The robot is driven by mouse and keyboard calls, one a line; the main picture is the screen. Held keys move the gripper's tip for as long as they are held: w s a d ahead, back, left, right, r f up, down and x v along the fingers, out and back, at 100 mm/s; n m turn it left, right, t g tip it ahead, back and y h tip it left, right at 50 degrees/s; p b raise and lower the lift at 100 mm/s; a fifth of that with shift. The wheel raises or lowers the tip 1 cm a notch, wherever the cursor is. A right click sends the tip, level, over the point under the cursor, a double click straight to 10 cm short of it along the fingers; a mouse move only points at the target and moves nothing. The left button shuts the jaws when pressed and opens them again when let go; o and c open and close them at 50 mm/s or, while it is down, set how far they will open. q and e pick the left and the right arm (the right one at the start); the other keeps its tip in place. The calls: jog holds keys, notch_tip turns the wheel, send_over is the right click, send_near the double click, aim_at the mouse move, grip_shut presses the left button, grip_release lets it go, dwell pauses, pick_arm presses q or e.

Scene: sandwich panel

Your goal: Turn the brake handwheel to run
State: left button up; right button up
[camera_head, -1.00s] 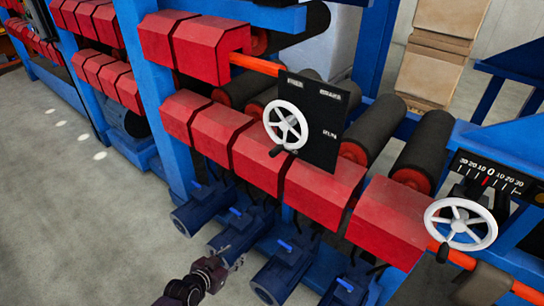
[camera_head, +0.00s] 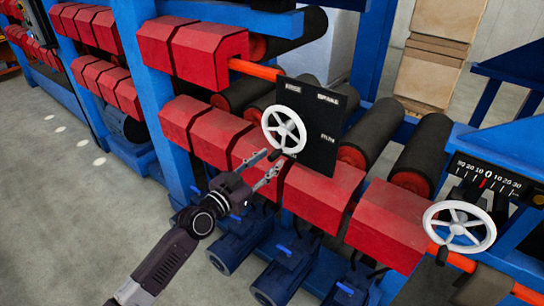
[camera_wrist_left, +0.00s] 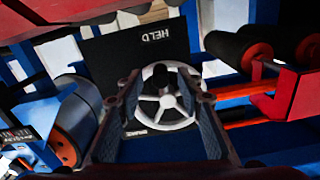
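The white spoked handwheel (camera_head: 284,128) sits on a black plate (camera_head: 325,110) with small white labels, at the middle of the head view. Its dark crank knob (camera_head: 275,154) is at the wheel's lower left. In the left wrist view the wheel (camera_wrist_left: 165,110) shows between my fingers, and one plate label reads HELD, upside down. The other labels are too blurred to read surely. My left gripper (camera_head: 267,164) is open, its fingertips just below the wheel close to the knob. I cannot tell whether it touches. My right gripper is not in view.
A second white handwheel (camera_head: 459,226) with a numbered scale (camera_head: 486,178) stands at the right. Red blocks (camera_head: 265,153) run below the plate, black rollers (camera_head: 425,150) lie behind it, and blue motors (camera_head: 285,272) sit underneath. Grey floor (camera_head: 60,200) is clear at left.

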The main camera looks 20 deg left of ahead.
pick_arm(q)
jog(key=shift+x, duration=1.1)
grip_shut()
